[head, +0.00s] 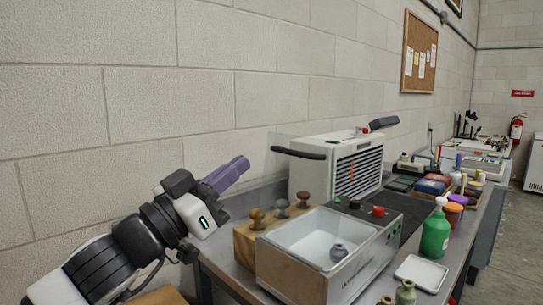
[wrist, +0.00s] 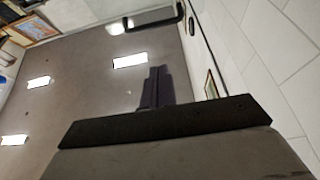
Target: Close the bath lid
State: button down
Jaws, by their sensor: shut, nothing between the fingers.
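The bath (head: 283,262) is a grey box on the bench with an open, white-lined basin; a small grey vase stands in it. A faint clear panel edge and a dark bar handle (head: 298,152) show above and behind the bath; they look like the raised lid, but I cannot clearly tell it from the white vented unit behind. My gripper (head: 240,164) has purple fingers, shut and empty, pointing up and right, left of the handle and apart from it in the picture. The shut fingers also show in the wrist view (wrist: 154,72), pointing towards the ceiling.
The white vented unit (head: 345,163) stands behind the bath. Small knobbed pieces on a wooden block (head: 247,242) sit at its left. A green bottle (head: 435,235), white tray (head: 421,272) and small vases crowd the right. The block wall (head: 140,120) runs close along the bench.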

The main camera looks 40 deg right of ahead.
jog(key=d+p, duration=0.1)
jog(key=d, duration=0.7)
jog(key=shift+w+d+r, duration=0.25)
jog(key=shift+w, duration=0.05)
jog(key=shift+d+r, duration=0.1)
